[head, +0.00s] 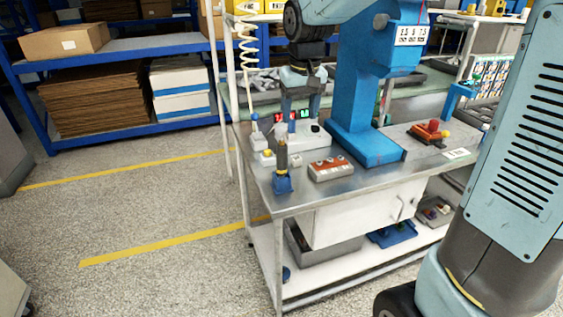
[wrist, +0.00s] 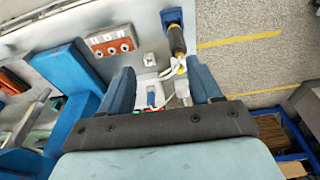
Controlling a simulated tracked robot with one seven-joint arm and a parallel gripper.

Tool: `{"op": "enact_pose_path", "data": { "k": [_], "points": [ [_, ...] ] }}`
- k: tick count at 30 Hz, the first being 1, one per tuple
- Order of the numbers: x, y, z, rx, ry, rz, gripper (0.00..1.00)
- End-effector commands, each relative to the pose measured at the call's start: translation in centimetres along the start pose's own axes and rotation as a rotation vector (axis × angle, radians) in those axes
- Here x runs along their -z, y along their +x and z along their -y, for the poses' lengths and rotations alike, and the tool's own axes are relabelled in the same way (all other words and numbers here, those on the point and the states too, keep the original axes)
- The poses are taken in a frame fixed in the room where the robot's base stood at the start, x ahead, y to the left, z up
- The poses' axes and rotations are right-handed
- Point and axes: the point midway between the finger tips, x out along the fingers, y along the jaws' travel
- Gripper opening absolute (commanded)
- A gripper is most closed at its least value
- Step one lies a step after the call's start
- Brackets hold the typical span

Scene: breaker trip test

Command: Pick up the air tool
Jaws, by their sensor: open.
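The air tool (head: 282,156) is a slim dark tool with a yellow band. It stands upright in a blue holder (head: 282,183) at the near left corner of the metal bench. In the wrist view the tool (wrist: 177,40) and its blue holder (wrist: 171,17) show beyond my fingertips, toward the top, nearer the right finger. My gripper (head: 300,108) points down above the bench's left part, behind and above the tool. In the wrist view my gripper (wrist: 163,80) has its two blue fingers wide apart. No tool is between them.
A box with red and green displays (head: 305,135) is under my gripper. The floor (head: 140,215) left is clear.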

Motion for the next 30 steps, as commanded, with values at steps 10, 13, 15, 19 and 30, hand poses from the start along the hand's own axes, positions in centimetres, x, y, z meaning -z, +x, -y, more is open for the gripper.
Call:
{"op": "enact_pose_path", "data": {
  "k": [10, 13, 15, 19, 30],
  "points": [
    [2.9, 3.2, 2.5, 0.016, -0.034, 0.049, 0.63],
    [2.9, 4.5, 2.5, 0.016, -0.035, 0.053, 0.63],
    [2.8, 5.6, 2.5, 0.016, -0.035, 0.052, 0.63],
    [2.7, 7.9, 2.6, 0.017, -0.035, 0.052, 0.63],
    [2.6, 11.5, 2.6, 0.017, -0.034, 0.049, 0.63]
  ]
}}
